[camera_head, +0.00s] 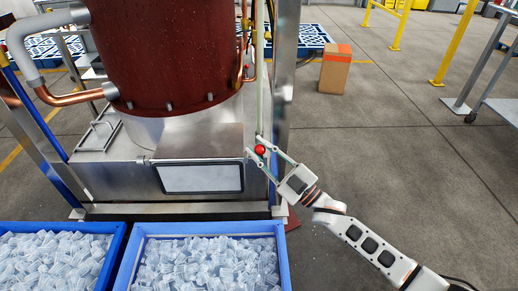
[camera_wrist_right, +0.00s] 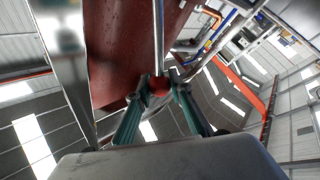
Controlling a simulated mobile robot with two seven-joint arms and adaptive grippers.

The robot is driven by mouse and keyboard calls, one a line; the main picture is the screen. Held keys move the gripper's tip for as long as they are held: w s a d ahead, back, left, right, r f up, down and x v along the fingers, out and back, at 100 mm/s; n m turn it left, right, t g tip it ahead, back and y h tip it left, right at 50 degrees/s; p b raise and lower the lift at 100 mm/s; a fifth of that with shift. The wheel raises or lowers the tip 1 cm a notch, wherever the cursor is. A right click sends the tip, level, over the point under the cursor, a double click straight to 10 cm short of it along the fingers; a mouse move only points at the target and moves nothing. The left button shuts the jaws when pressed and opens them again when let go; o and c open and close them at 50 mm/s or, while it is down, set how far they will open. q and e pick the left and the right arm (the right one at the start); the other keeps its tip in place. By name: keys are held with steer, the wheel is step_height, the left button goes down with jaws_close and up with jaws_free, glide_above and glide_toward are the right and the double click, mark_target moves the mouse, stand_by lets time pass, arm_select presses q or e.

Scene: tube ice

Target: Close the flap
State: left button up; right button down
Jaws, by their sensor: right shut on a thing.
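A red ball knob (camera_head: 260,150) sits at the right side of the machine's chute, by a thin upright rod. My right gripper (camera_head: 259,154) has its two fingers closed around the knob. In the right wrist view the red knob (camera_wrist_right: 159,86) is between the fingertips (camera_wrist_right: 159,90), with the rod rising behind it. Left of the knob, a dark-rimmed pale panel (camera_head: 201,179) shows on the machine's front, below a plain metal plate (camera_head: 199,141). I cannot tell how far the flap stands open. My left gripper is out of view.
Two blue crates full of clear tube ice stand in front, one at the left (camera_head: 118,238) and one under the chute (camera_head: 284,247). The dark red tank (camera_head: 165,55) rises above. A cardboard box (camera_head: 335,72) stands behind at right. The floor at right is mostly clear.

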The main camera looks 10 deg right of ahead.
steer(key=c, duration=1.8)
jaws_free()
steer(key=shift+s+d+f, duration=0.1)
steer(key=shift+s+f, duration=0.05)
steer(key=shift+f, duration=0.1)
steer(key=shift+r, duration=0.1)
steer(key=v, duration=1.2)
